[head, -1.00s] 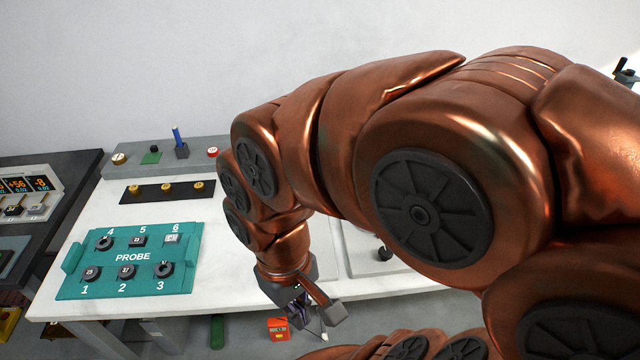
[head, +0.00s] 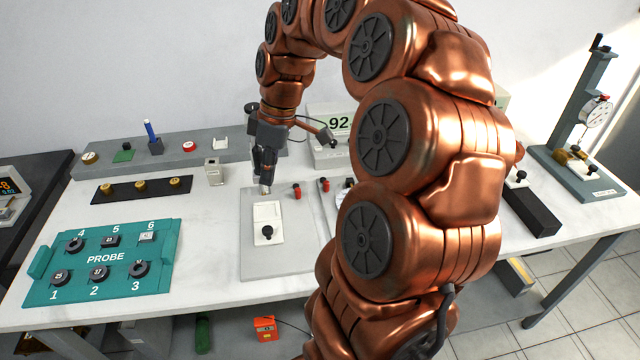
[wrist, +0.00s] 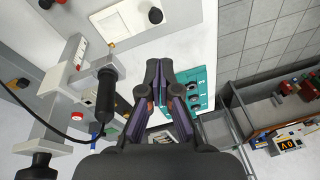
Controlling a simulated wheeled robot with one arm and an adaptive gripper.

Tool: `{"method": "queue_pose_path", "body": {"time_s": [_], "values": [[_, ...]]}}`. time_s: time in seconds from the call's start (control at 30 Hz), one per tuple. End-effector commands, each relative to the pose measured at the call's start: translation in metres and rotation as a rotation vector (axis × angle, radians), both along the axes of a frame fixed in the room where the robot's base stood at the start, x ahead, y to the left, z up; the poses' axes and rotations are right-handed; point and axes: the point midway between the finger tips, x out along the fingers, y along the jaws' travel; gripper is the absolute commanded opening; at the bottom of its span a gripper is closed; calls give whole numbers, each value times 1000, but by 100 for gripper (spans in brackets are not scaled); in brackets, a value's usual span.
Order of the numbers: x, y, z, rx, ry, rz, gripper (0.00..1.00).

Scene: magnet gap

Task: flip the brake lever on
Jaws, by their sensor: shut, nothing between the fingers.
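No label reading brake shows, so I cannot tell for sure which part is the brake lever. A white plate (head: 267,214) with a black-knobbed lever (head: 267,232) sits on a grey panel on the table. A blue lever (head: 151,132) stands upright on the grey console at the back left. My gripper (head: 265,186) points down above the far end of the white plate, apart from the black knob. In the wrist view my gripper (wrist: 159,66) has its fingertips together with nothing between them. The black knob (wrist: 155,15) shows beyond the tips.
The teal PROBE board (head: 105,259) lies at the front left. Red clips (head: 297,190) sit just right of my gripper. A numeric display box (head: 335,124) stands behind. A black block (head: 533,211) and a dial stand (head: 580,160) are at the right. My arm hides part of the table.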

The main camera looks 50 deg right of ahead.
Motion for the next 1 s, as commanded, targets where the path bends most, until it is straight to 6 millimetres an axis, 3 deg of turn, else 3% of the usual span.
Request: {"method": "queue_pose_path", "body": {"time_s": [0.03,0.2,0.4,0.6,1.0], "values": [[7,-26,-10,7,-23,7,0],[14,-109,-24,2,-113,58,0],[3,-175,-41,-17,-170,92,0],[-3,-197,-47,-23,-185,105,0],[-2,-196,-49,-25,-186,107,0]]}}
